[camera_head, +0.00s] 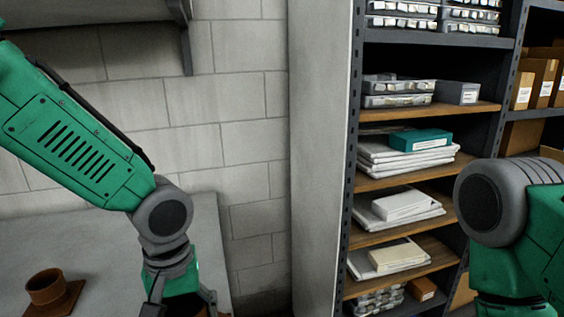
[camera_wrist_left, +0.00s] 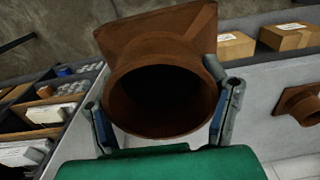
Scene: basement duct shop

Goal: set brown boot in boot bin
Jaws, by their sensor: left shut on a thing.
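A brown boot (camera_wrist_left: 160,100) with a round collar and a wide square flange fills the middle of the left wrist view. My left gripper (camera_wrist_left: 163,104) is shut on it, one finger on each side of the collar. In the head view my left arm hangs down at the lower left, and only a sliver of brown shows beside its wrist at the bottom edge. No boot bin can be made out. My right arm shows at the right edge, but its gripper is out of view.
A second brown boot (camera_head: 47,288) rests on a grey surface (camera_head: 110,250) at the lower left; a similar boot shows in the left wrist view (camera_wrist_left: 303,104). A shelf rack (camera_head: 430,176) with papers and boxes stands at the right, beside a block wall (camera_head: 240,90).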

